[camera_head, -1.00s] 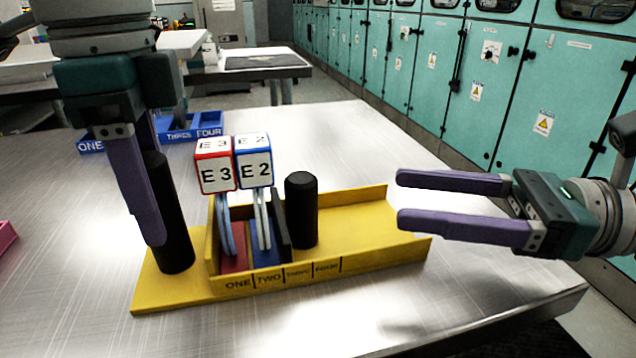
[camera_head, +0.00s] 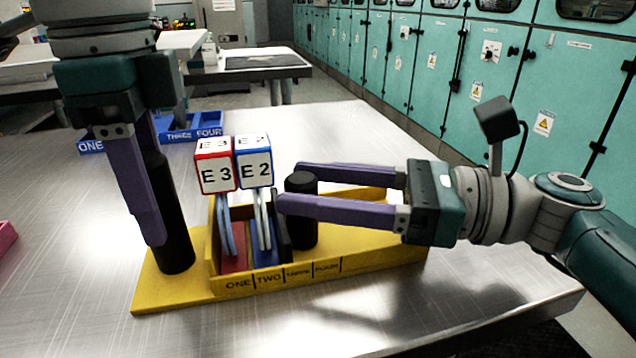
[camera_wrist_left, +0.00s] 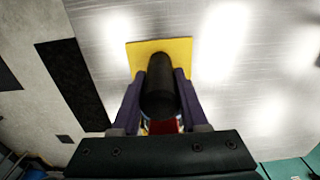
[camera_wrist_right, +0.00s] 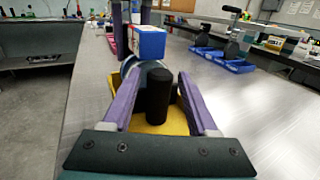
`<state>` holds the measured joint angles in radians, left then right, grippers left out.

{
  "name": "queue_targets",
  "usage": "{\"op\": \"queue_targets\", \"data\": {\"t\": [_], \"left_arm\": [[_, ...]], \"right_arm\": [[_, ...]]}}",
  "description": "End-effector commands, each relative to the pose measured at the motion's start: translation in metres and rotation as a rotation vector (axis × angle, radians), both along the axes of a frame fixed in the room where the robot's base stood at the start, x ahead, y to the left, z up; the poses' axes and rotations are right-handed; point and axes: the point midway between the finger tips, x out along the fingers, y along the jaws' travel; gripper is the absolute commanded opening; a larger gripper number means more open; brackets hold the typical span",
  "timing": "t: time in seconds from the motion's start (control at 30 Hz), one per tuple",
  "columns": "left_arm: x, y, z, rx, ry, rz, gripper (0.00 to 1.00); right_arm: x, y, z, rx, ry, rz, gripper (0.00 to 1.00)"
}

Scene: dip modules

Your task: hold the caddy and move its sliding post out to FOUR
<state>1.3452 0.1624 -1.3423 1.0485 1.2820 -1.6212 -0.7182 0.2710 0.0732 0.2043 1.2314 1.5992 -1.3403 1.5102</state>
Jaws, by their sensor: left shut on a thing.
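The yellow caddy (camera_head: 372,258) sits on the metal table, with ONE, TWO, THREE and FOUR marked along its front edge. My left gripper (camera_head: 152,228) is shut on the caddy's black fixed handle (camera_head: 174,225), also seen in the left wrist view (camera_wrist_left: 160,88). The black sliding post (camera_head: 302,232) stands upright behind the THREE mark, beside a dark divider. My right gripper (camera_head: 288,186) is open, its fingers on either side of the post's upper part; the right wrist view shows the post (camera_wrist_right: 160,95) between them with gaps. Red E3 (camera_head: 216,167) and blue E2 (camera_head: 253,162) modules stand in slots ONE and TWO.
A blue caddy (camera_head: 205,128) with similar marks lies behind on the table. A pink object (camera_head: 6,237) is at the left edge. The yellow channel right of the post is empty. Teal cabinets (camera_head: 475,90) stand beyond the table.

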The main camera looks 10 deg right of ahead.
Motion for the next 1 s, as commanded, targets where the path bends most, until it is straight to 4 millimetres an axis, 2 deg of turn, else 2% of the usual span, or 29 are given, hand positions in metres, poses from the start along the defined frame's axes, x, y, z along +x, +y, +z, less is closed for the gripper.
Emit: {"op": "queue_targets", "data": {"t": [0.07,0.5,1.0], "left_arm": [[-0.0002,0.0001,-0.0003,0.001,0.001,0.000,0.00],[-0.0002,0.0001,-0.0003,0.001,0.001,0.000,0.00],[-0.0001,0.0001,-0.0003,0.001,0.000,0.000,0.00]], "right_arm": [[-0.0001,-0.0003,-0.0001,0.000,0.000,0.000,0.49],[-0.0002,-0.0005,-0.0001,0.000,0.000,0.000,0.00],[-0.0003,-0.0003,-0.0001,0.000,0.000,0.000,0.00]]}}
